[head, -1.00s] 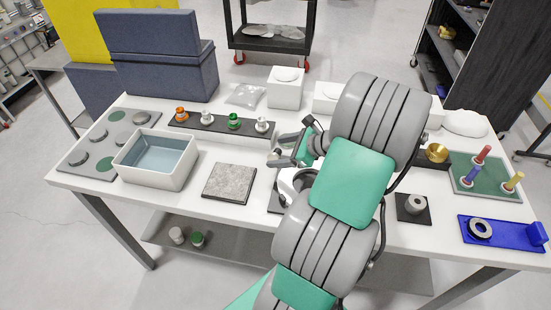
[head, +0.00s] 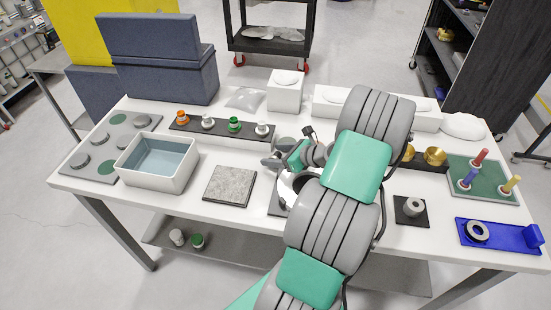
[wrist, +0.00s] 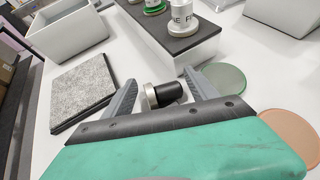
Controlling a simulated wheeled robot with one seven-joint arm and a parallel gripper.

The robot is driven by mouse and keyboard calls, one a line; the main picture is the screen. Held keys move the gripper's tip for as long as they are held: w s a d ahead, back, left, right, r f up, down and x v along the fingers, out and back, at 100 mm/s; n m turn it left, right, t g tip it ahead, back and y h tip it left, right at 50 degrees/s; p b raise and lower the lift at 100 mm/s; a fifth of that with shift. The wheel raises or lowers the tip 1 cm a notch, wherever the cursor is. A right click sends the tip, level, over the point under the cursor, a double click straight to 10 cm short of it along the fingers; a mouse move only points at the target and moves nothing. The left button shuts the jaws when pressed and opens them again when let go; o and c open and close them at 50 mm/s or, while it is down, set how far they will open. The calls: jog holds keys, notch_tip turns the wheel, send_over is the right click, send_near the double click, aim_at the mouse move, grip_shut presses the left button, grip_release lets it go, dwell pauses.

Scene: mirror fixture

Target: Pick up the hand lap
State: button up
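A small tool with a silver disc and a black knob, which looks like the hand lap (wrist: 163,94), lies on the white table in the wrist view. Its knob points to the right. My gripper (wrist: 160,80) is open, with one grey finger on each side of the tool and visible gaps between. In the head view my gripper (head: 274,161) is low over the table, right of the grey stone plate (head: 229,186). The tool cannot be made out there, hidden by my gripper and arm.
A dark rack (head: 218,128) with several small knobbed pieces stands just behind my gripper. A green disc (wrist: 223,78) and an orange disc (wrist: 290,125) lie to the right in the wrist view. A grey bin (head: 157,160) stands left of the stone plate.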

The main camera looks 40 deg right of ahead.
grip_shut()
dwell(0.5)
jog(key=shift+r, duration=0.1)
